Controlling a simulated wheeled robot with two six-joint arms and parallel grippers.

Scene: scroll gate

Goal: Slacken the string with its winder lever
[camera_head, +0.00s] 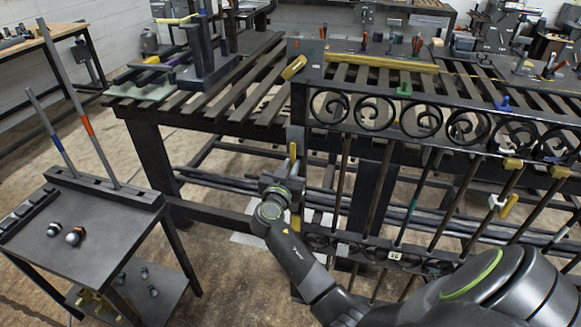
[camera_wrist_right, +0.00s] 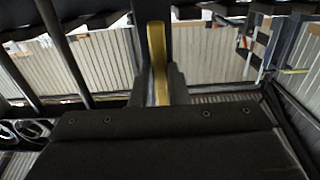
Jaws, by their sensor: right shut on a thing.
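My right gripper (camera_head: 289,184) is at the left post of the dark scroll gate (camera_head: 345,182). In the right wrist view, its two dark fingers (camera_wrist_right: 158,88) are shut on an upright yellow bar (camera_wrist_right: 157,50), which looks like the winder lever. In the head view, a yellow piece (camera_head: 293,152) shows just above the gripper and more yellow shows just below it. The gripper hides the middle of the lever. A thin yellow line (camera_head: 472,74), perhaps the string, runs along the bench top; whether it is slack is hard to tell. My left gripper is out of view.
A slatted workbench (camera_head: 240,93) stands behind the gate.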

